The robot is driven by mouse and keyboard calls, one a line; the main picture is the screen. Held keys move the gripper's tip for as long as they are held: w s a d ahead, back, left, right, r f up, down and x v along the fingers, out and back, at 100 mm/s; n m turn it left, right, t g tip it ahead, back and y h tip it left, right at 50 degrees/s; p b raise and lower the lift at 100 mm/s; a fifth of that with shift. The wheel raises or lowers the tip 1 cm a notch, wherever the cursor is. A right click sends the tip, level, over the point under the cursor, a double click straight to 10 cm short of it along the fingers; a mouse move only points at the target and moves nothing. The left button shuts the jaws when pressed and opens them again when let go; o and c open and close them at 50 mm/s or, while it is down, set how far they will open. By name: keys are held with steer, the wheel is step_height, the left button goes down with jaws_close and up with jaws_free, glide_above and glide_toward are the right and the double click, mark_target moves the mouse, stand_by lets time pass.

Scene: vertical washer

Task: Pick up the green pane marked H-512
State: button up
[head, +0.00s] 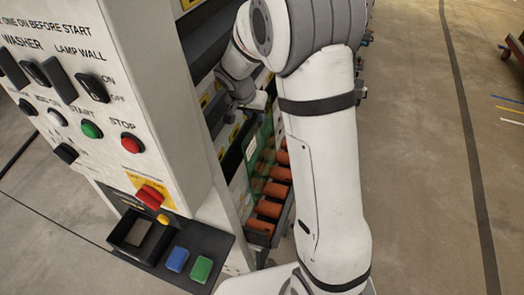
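A green see-through pane (264,137) stands upright on edge inside the washer, behind my arm. A small white label shows on it, but its marking is too small to read. My gripper (259,102) is at the upper edge of the pane, close to it or touching it; I cannot tell which. The fingers are small and partly hidden, so their opening does not show. My forearm hides the right part of the pane.
The washer's control panel (75,75) fills the left, with switches and buttons. Orange rollers (268,208) line the conveyor below the pane. Open concrete floor (420,150) lies to the right, with a cart (515,47) at the far right.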

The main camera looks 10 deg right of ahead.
mark_target(259, 123)
steer(key=p+x, duration=0.1)
steer(key=x, duration=0.4)
steer(key=shift+w+d+p, duration=0.15)
steer(key=shift+w+p, duration=0.05)
steer(key=shift+p, duration=0.15)
steer(key=shift+w+d+f, duration=0.1)
steer(key=shift+w+f, duration=0.05)
steer(key=shift+f, duration=0.3)
steer(key=shift+f+b, duration=0.25)
steer(key=shift+b, duration=0.5)
jaws_close()
steer(key=shift+r, duration=0.1)
stand_by(1.3)
